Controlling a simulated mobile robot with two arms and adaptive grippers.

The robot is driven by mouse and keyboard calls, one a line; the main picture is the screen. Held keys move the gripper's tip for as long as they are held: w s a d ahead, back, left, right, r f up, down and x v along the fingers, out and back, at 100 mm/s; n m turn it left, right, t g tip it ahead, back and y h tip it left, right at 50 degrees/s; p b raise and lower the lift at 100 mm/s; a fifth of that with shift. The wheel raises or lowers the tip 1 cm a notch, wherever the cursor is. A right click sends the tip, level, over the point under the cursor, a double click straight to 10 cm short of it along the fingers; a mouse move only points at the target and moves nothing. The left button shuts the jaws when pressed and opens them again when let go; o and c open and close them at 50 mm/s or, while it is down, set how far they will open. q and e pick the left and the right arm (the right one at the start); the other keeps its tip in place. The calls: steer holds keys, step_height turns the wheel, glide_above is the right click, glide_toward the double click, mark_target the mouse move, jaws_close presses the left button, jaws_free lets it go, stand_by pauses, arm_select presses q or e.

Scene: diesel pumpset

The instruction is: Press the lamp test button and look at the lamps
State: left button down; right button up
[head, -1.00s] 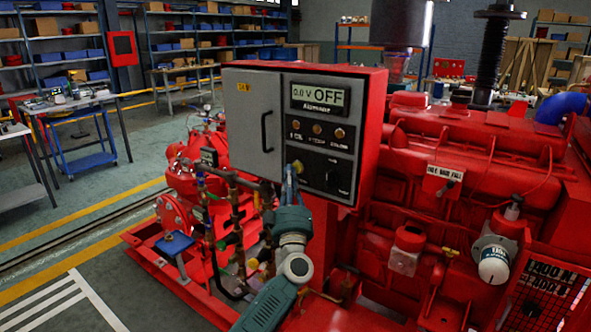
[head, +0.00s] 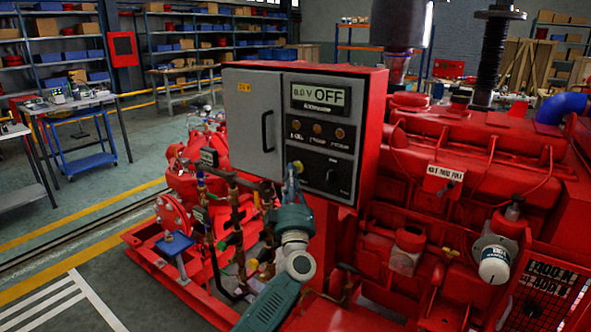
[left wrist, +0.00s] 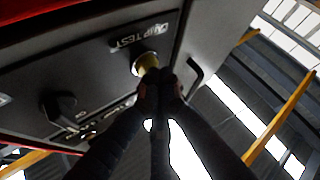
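The red control box (head: 372,130) has a black panel with a display (head: 318,96) that reads 0.0 V and OFF. Below it is a row of three small lamps (head: 317,130), dull amber and not clearly lit. My left gripper (head: 293,172) is at the panel's lower left edge and hides the button there in the head view. In the left wrist view, the yellowish button (left wrist: 146,63) sits beside the LAMP TEST lettering. The left gripper's fingertips (left wrist: 158,80) are together and empty, right at the button; I cannot tell whether it is pressed in. My right gripper is not in view.
A dark rotary knob (head: 332,177) is on the panel, right of the gripper. A grey door with a handle (head: 267,131) is to its left. Pipes and valves (head: 235,215) crowd below the box, and the red engine (head: 470,160) fills the right.

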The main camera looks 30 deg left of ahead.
arm_select(q)
steer(key=shift+s+p, duration=0.75)
steer(key=shift+s, duration=0.05)
steer(key=s+p, duration=0.2)
steer(key=s, duration=0.1)
steer(key=s+p, duration=0.1)
steer(key=s, duration=0.1)
steer(key=shift+a+p, duration=0.25)
steer(key=shift+p, duration=0.1)
steer(key=shift+w+f, duration=0.1)
stand_by(0.5)
